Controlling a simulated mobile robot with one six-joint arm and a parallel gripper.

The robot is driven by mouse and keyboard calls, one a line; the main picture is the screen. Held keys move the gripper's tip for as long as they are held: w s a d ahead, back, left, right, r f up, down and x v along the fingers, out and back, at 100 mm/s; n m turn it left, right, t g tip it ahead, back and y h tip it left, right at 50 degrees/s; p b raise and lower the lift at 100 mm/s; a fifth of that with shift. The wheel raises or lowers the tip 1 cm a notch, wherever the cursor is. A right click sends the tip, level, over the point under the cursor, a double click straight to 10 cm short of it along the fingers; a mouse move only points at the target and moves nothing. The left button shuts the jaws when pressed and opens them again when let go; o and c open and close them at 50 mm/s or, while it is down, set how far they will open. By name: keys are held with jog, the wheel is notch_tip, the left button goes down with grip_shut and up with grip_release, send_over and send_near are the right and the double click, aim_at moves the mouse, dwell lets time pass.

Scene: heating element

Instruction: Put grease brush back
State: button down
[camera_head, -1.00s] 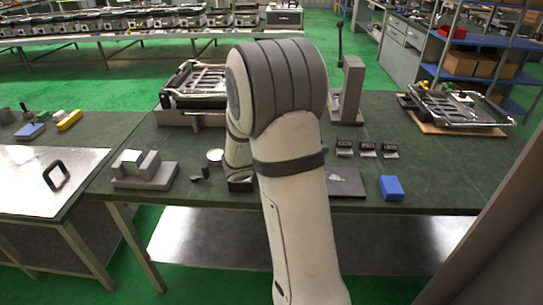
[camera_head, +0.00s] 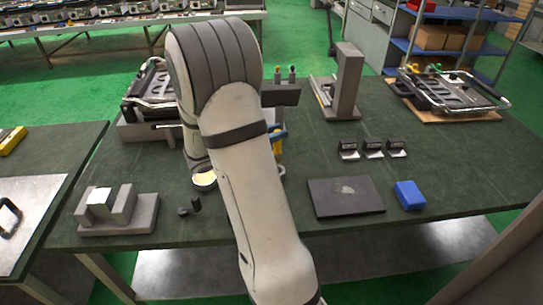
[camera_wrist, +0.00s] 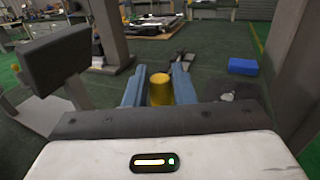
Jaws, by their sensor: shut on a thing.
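My gripper (camera_wrist: 159,88) is shut on a yellow cylindrical handle (camera_wrist: 160,89), which I take to be the grease brush. Its blue fingers press on both sides of the handle. In the head view the yellow handle (camera_head: 277,146) shows just right of my arm, above the green table; the brush's lower end is hidden. A dark tool holder (camera_head: 284,95) with a couple of upright handles stands behind it. A dark panel (camera_wrist: 55,60) at the left of the wrist view may be this holder. A round cup with pale yellow contents (camera_head: 204,181) is partly behind my arm.
A grey stand (camera_head: 345,82) rises at the back. Several small black blocks (camera_head: 372,149), a dark plate (camera_head: 345,197) and a blue block (camera_head: 409,195) lie to the right. A grey fixture (camera_head: 117,211) is front left. The table's right front is clear.

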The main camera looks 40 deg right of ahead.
jog(key=shift+f, duration=3.05)
jog(key=shift+f+b, duration=0.15)
jog(key=shift+b, duration=0.15)
jog(key=c, duration=1.2)
grip_release()
